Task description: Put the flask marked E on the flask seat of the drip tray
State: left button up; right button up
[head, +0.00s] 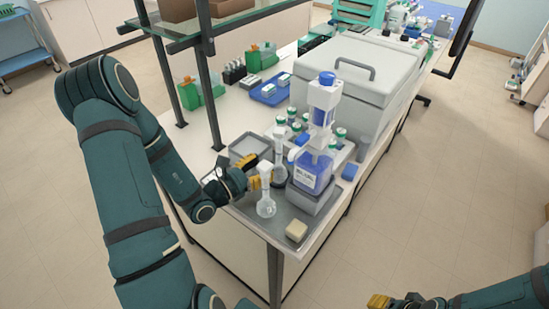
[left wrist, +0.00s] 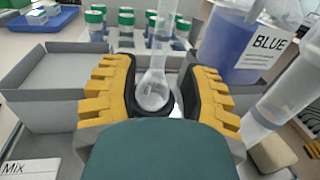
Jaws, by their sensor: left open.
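A clear flask with a round bulb (left wrist: 155,88) stands between the fingers of my left gripper (left wrist: 157,100) in the left wrist view; no letter on it is readable. The fingers sit on both sides of the bulb, open. In the head view this flask (head: 280,166) is beside the blue bottle, and my left gripper (head: 258,177) reaches in from the left. A second clear flask (head: 266,206) stands nearer on the dark grey drip tray (head: 273,229). I cannot make out the flask seat clearly. My right gripper (head: 380,301) is at the bottom edge, its fingers unclear.
A bottle labelled BLUE (head: 312,174) stands on a grey block right of the flasks. Green-capped bottles (head: 297,128) stand behind. A grey open box (head: 250,146) lies behind the gripper, and a beige block (head: 297,230) at the tray's front. A post (head: 208,90) rises at left.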

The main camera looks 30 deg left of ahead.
pick_arm(q)
jog(key=v, duration=0.5)
jog(key=shift+s, duration=0.1)
dwell(0.5)
